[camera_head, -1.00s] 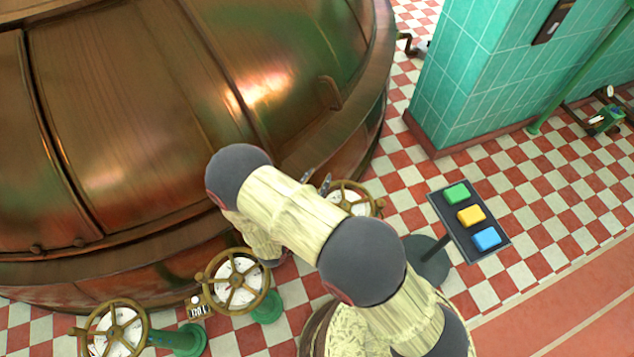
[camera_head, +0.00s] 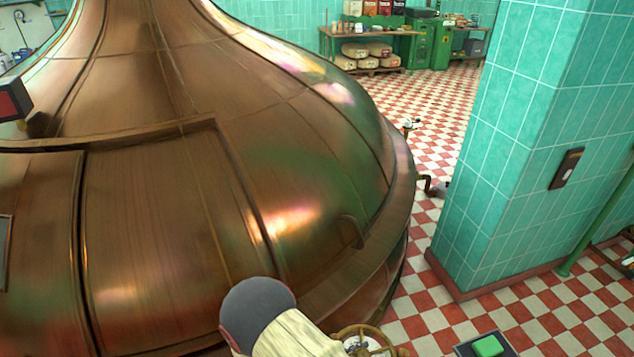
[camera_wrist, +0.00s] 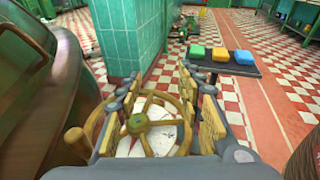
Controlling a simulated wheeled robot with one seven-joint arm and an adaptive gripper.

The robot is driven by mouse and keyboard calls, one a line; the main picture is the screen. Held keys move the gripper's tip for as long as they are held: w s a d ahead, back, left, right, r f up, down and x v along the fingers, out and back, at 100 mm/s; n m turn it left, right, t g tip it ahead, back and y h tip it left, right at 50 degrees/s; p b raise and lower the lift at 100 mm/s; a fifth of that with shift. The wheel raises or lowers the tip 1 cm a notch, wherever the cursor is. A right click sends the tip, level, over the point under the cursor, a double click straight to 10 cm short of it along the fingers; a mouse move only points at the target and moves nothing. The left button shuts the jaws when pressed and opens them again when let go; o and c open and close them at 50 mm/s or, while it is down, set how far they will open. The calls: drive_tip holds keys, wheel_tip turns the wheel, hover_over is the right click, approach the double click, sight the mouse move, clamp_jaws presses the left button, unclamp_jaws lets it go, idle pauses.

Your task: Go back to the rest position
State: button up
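My gripper (camera_wrist: 158,82) shows in the wrist view with its two fingers spread apart. It is open, and nothing is gripped between the fingers. A brass handwheel (camera_wrist: 152,122) over a white dial shows in the gap between them; I cannot tell how far below or beyond the fingertips it is. Part of a handwheel (camera_head: 362,338) also shows at the bottom edge of the head view, beside my arm. In the head view only a part of my arm is in sight and the gripper is out of frame.
A large copper kettle (camera_head: 150,240) fills the left of the head view. A green-tiled pillar (camera_head: 510,150) stands to the right. A button panel (camera_wrist: 225,66) with green, yellow and blue buttons stands beyond the gripper's right finger. Checkered floor (camera_head: 430,110) is open between kettle and pillar.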

drive_tip(key=s+r+m+g+y, duration=0.8)
drive_tip(key=s+r+m+g, duration=0.3)
drive_tip(key=r+m, duration=0.5)
drive_tip(key=s+d+r+m+t+y, duration=0.1)
drive_tip(key=r+m+t, duration=0.3)
drive_tip(key=r, duration=0.7)
drive_tip(key=s+d+r+m+t+y, duration=0.1)
drive_tip(key=d+r+m+t+y, duration=0.3)
drive_tip(key=r, duration=0.7)
drive_tip(key=shift+d+t+y, duration=0.15)
drive_tip(key=shift+t+y, duration=0.15)
drive_tip(key=shift+c, duration=0.8)
